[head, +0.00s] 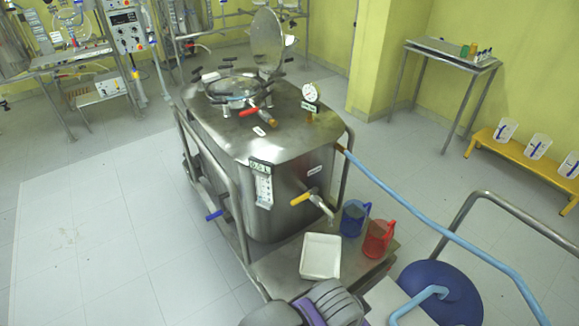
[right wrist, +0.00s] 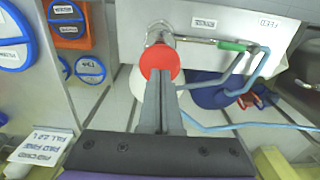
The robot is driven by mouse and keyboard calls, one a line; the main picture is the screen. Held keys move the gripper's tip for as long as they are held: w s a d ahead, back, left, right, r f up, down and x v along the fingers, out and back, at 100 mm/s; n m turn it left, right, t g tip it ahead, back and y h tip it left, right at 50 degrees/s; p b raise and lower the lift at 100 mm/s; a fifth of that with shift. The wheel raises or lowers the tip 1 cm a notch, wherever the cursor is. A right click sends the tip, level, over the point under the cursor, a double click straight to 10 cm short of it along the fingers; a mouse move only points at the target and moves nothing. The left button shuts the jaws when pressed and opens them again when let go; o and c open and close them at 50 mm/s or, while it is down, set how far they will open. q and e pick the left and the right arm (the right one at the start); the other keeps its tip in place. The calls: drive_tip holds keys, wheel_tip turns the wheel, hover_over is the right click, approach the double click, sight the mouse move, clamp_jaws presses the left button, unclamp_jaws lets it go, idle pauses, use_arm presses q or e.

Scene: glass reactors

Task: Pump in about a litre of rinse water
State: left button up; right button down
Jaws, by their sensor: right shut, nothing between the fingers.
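In the right wrist view my right gripper (right wrist: 160,84) is shut and empty. Its fingertips overlap the lower part of a round red knob (right wrist: 160,58) on a metal fitting; I cannot tell whether they touch it. A pale blue hose (right wrist: 240,127) runs behind. In the head view a steel tank (head: 277,183) with an open round lid (head: 267,42) stands on a trolley. The blue hose (head: 440,232) reaches the tank's right side. My left gripper is out of view.
A white tray (head: 320,257), a blue jug (head: 354,218) and a red jug (head: 378,240) stand on the trolley shelf. A blue drum (head: 443,290) is at lower right. A yellow bench (head: 511,160) holds clear jugs. The floor at left is clear.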

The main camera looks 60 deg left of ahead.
drive_tip(key=shift+f, duration=0.1)
drive_tip(key=shift+f+b, duration=2.35)
drive_tip(key=shift+f, duration=1.95)
drive_tip(key=shift+r, duration=0.15)
wheel_tip(320, 180, up, 9)
drive_tip(key=p, duration=0.6)
drive_tip(key=shift+w+f, duration=0.1)
drive_tip(key=shift+f, duration=0.15)
